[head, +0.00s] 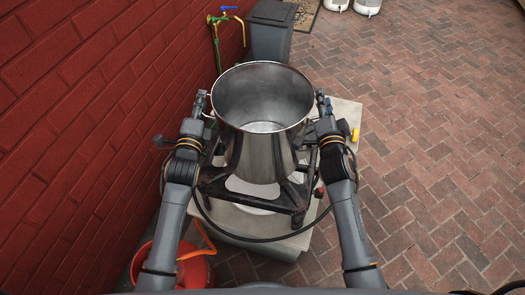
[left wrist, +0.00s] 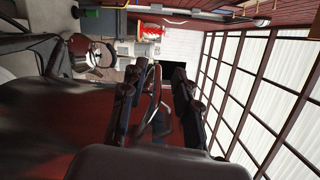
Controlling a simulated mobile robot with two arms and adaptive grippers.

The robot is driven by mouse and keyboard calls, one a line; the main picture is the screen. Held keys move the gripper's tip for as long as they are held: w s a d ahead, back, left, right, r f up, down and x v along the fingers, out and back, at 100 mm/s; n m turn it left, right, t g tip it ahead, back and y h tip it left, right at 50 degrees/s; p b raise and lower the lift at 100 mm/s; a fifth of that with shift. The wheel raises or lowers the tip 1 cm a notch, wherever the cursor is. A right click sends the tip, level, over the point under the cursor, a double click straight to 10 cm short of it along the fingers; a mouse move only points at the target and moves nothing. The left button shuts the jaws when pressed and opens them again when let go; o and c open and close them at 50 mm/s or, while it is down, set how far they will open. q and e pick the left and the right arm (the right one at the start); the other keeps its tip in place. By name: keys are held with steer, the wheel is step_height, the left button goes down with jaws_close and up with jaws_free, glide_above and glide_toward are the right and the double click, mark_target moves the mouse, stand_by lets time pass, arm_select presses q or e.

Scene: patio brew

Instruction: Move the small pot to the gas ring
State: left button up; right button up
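A wide steel pot (head: 262,150), open and apparently empty, stands upright over a black four-legged gas ring stand (head: 292,198). I cannot tell whether it rests on the stand or hangs just above it. My left gripper (head: 206,105) is at the pot's left side, by its handle. In the left wrist view its two fingers (left wrist: 155,100) are apart, with a metal loop (left wrist: 157,122), seemingly the handle, between them. My right gripper (head: 323,103) is at the pot's right side near the rim; its fingers are too small to read.
The stand is on a pale slab (head: 343,112). A red brick wall (head: 90,95) runs close on the left. A red gas cylinder (head: 185,268) with an orange hose is at lower left. A grey bin (head: 270,40) and tap (head: 226,18) are behind. Brick paving on the right is clear.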

steer(key=shift+s, duration=0.1)
arm_select(q)
steer(key=s, duration=1.1)
steer(key=shift+s+a, duration=0.35)
steer(key=shift+a, duration=0.05)
arm_select(e)
steer(key=s, duration=1.2)
steer(key=shift+a, duration=0.1)
